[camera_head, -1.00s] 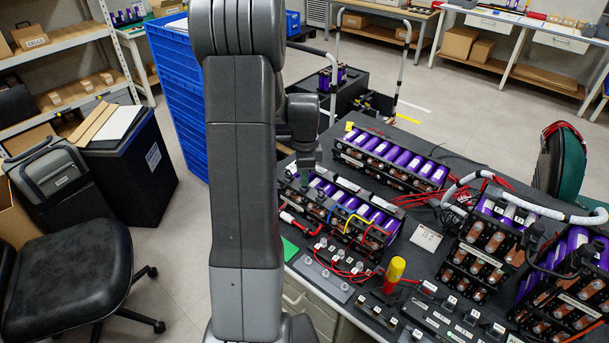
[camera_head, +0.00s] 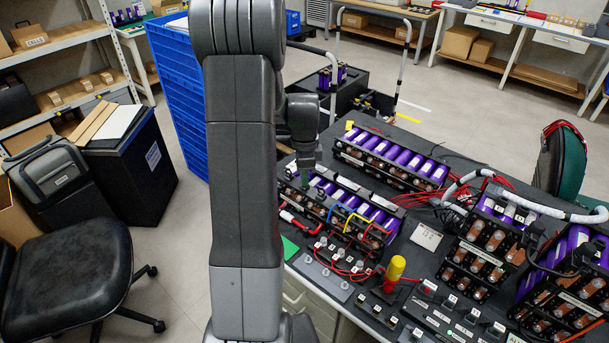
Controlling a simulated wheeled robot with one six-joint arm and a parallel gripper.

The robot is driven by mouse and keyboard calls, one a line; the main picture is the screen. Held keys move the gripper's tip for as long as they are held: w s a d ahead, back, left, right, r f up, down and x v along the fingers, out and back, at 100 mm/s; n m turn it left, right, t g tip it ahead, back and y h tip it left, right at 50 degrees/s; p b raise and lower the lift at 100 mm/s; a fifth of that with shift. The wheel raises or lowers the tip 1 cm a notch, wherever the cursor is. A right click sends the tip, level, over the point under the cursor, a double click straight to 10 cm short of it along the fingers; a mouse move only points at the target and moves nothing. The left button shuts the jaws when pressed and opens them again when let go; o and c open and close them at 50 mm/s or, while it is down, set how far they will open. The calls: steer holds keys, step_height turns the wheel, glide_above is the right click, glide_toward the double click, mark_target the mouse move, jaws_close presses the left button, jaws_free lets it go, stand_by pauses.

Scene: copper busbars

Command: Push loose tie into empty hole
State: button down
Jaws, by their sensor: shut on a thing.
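My gripper (camera_head: 304,164) points down over the left end of the front battery pack (camera_head: 340,213). It is shut on a small dark green thing (camera_head: 304,177), seen only as a sliver, right at the pack's top; I cannot tell whether this is the loose tie. Blue (camera_head: 334,211), yellow (camera_head: 354,219) and red (camera_head: 375,234) curved ties stand along the pack's front. The empty hole is too small to make out, and my arm hides the area to the left.
A second battery pack (camera_head: 392,160) stands behind. More packs (camera_head: 480,240) with white hoses stand at the right. A yellow-handled tool (camera_head: 396,270) stands upright at the front among labelled blocks. Red wires lie between the packs.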

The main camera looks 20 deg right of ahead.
steer(key=c, duration=1.5)
jaws_free()
step_height(320, 180, up, 14)
steer(key=shift+f, duration=0.15)
step_height(320, 180, down, 14)
steer(key=shift+r, duration=0.1)
steer(key=shift+r, duration=0.2)
